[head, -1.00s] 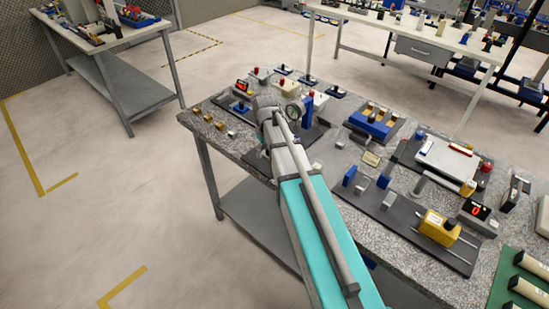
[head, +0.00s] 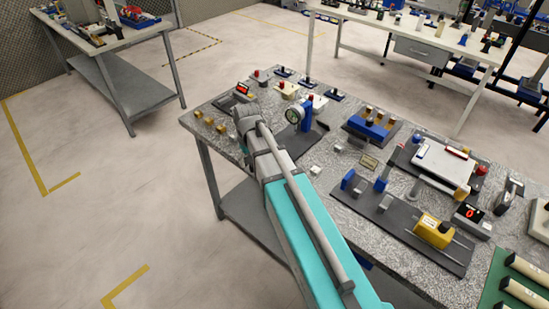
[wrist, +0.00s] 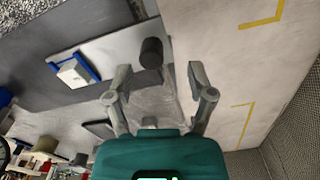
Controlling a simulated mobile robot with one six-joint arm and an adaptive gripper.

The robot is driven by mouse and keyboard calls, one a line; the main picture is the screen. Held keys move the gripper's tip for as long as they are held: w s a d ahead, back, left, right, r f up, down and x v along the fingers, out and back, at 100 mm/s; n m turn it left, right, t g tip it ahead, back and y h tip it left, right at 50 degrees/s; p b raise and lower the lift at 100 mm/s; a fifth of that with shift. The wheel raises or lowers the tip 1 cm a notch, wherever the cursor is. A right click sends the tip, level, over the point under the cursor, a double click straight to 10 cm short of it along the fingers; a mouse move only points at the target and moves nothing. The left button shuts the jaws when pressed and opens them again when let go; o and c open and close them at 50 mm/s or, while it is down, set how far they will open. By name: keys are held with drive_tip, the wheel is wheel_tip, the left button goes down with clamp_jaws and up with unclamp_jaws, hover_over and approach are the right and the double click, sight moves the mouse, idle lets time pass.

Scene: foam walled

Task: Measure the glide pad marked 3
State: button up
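Several small brass-coloured blocks (head: 208,120) stand in a loose row at the left end of the speckled bench (head: 330,190). They may be glide pads, but no marks are readable. A round dial gauge (head: 293,114) on a blue stand is just right of my gripper. In the head view my gripper (head: 243,116) is over the bench's left part, near the rightmost brass block, its fingers mostly hidden by my arm. In the wrist view its two grey fingers (wrist: 159,70) are spread apart. Nothing is clearly held between them; a dark cylinder (wrist: 152,52) shows beyond.
A red-digit display (head: 242,88) stands behind my gripper. Right of it are a blue block fixture (head: 372,124), a dark plate with a yellow device (head: 434,230), and another red display (head: 472,212). Small pale blocks (head: 315,170) lie mid-bench. Floor left of the bench is open.

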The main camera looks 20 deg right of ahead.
drive_tip(key=shift+r+p, duration=4.85)
drive_tip(key=shift+r, duration=0.35)
drive_tip(key=s+d+m, duration=0.3)
drive_tip(key=s+d, duration=0.1)
drive_tip(key=s, duration=0.8)
drive_tip(key=shift+s+d+f+b, duration=0.3)
drive_tip(key=shift+d+f+b, duration=0.1)
drive_tip(key=w+a+n, duration=0.3)
drive_tip(key=w+a, duration=0.1)
drive_tip(key=w, duration=0.9)
drive_tip(key=shift+w+r+p, duration=0.2)
drive_tip(key=shift+r+p, duration=0.1)
drive_tip(key=shift+f, duration=0.2)
wheel_tip(320, 180, down, 13)
drive_tip(key=b, duration=1.3)
drive_tip(key=shift+f+b, duration=0.2)
drive_tip(key=shift+b, duration=0.15)
